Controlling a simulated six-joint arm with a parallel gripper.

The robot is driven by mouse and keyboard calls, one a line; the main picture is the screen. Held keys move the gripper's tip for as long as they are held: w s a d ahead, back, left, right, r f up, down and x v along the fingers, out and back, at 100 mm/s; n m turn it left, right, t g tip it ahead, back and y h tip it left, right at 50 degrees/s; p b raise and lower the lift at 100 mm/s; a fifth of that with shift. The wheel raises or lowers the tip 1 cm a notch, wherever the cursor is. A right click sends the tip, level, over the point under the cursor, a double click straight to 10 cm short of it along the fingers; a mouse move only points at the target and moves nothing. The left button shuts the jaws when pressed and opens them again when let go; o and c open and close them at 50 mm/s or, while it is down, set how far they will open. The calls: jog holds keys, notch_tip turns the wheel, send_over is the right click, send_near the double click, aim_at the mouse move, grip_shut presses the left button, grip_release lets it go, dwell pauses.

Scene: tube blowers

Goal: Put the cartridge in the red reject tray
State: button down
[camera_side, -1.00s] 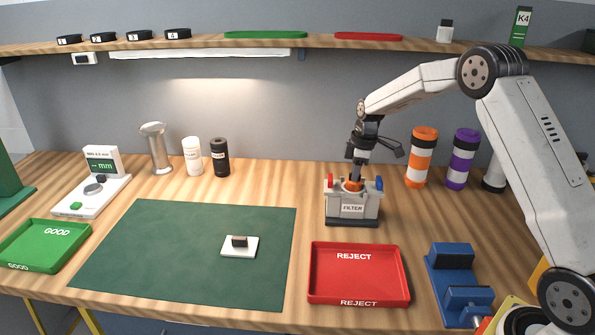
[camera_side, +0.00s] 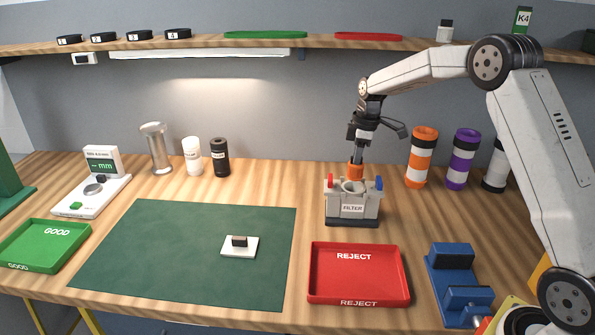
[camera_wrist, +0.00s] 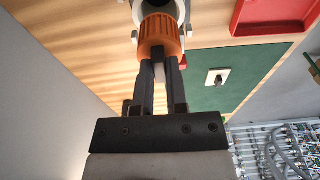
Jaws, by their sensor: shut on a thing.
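An orange cartridge (camera_side: 356,171) is held upright in my gripper (camera_side: 357,157), just above the open round socket of the grey filter housing (camera_side: 353,206). In the wrist view my gripper's dark fingers (camera_wrist: 159,62) are shut on the ribbed orange cartridge (camera_wrist: 160,35), with the pale socket behind it. I cannot tell whether the cartridge's lower end is fully clear of the socket. The red reject tray (camera_side: 322,296) lies in front of the housing and looks empty. Its corner also shows in the wrist view (camera_wrist: 262,20).
A blue vise (camera_side: 452,258) stands right of the red tray. A green mat (camera_side: 170,250) with a small white plate (camera_side: 239,247) lies to the left. Orange (camera_side: 421,158) and purple (camera_side: 462,160) banded canisters stand behind right. Bare wood lies between housing and tray.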

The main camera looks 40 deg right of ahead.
jog(key=shift+a, duration=0.15)
jog(key=shift+s+a+r, duration=0.25)
jog(key=shift+s+a, duration=0.15)
jog(key=shift+a, duration=0.1)
jog(key=s+a, duration=0.8)
jog(key=s, duration=0.4)
jog(key=s+a, duration=0.8)
jog(key=s, duration=0.5)
jog(key=shift+a, duration=0.1)
jog(key=w+f, duration=0.9)
jog(key=w, duration=0.4)
jog(key=shift+w, duration=0.15)
